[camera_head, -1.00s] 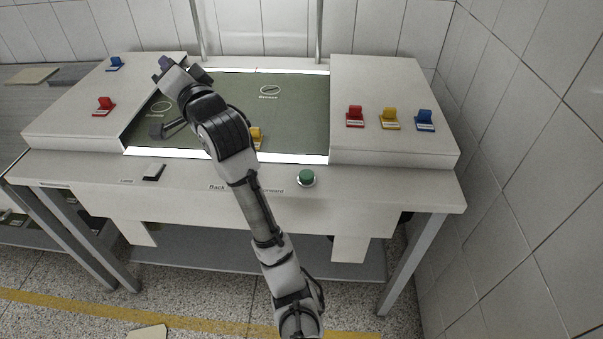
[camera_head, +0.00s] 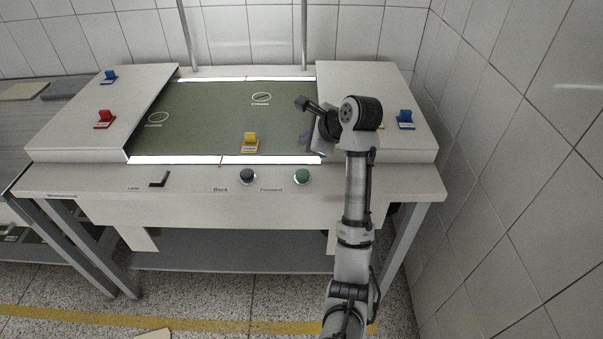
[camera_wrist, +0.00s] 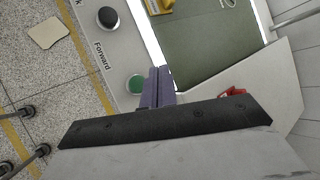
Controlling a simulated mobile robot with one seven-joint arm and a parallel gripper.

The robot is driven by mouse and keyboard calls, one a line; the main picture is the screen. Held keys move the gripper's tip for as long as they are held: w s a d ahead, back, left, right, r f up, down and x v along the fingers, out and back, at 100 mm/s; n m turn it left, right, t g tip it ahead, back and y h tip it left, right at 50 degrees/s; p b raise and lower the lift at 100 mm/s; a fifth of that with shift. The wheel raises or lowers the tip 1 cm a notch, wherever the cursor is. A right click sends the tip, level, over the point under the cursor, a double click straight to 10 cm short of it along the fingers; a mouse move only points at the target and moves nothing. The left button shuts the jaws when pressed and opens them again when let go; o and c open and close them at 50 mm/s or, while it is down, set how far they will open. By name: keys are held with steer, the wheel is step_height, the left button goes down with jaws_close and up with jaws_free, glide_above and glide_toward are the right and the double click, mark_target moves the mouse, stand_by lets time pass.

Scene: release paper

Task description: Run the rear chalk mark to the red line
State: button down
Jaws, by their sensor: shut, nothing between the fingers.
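The rear chalk mark (camera_head: 261,98) is a white oval with writing on the green sheet (camera_head: 200,130), near its back edge. A second white oval (camera_head: 158,118) lies further left and forward. A short red line (camera_head: 247,77) shows on the white rear strip, left of the rear mark; another short red line (camera_head: 221,160) shows on the front strip. The black Back button (camera_head: 247,176) and green Forward button (camera_head: 302,177) are on the front panel. My gripper (camera_head: 304,141) is shut and empty above the sheet's front right. In the wrist view its purple fingers (camera_wrist: 160,76) appear beside the green button (camera_wrist: 135,84).
A yellow clip (camera_head: 250,141) stands on the sheet near the front strip. A red clip (camera_head: 104,119) and a blue clip (camera_head: 110,76) sit on the left block; another blue clip (camera_head: 405,119) is on the right block.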

steer(key=shift+f, duration=0.15)
steer(key=b, duration=0.6)
glide_above(306, 175)
step_height(306, 175, down, 6)
steer(key=shift+f, duration=1.3)
steer(key=shift+f+p, duration=0.1)
steer(key=shift+p, duration=0.3)
stand_by(0.5)
steer(key=shift+f, duration=0.3)
steer(key=shift+f, duration=0.5)
stand_by(1.3)
steer(key=shift+p, duration=0.35)
steer(key=shift+r+p, duration=0.95)
steer(key=shift+p, duration=0.3)
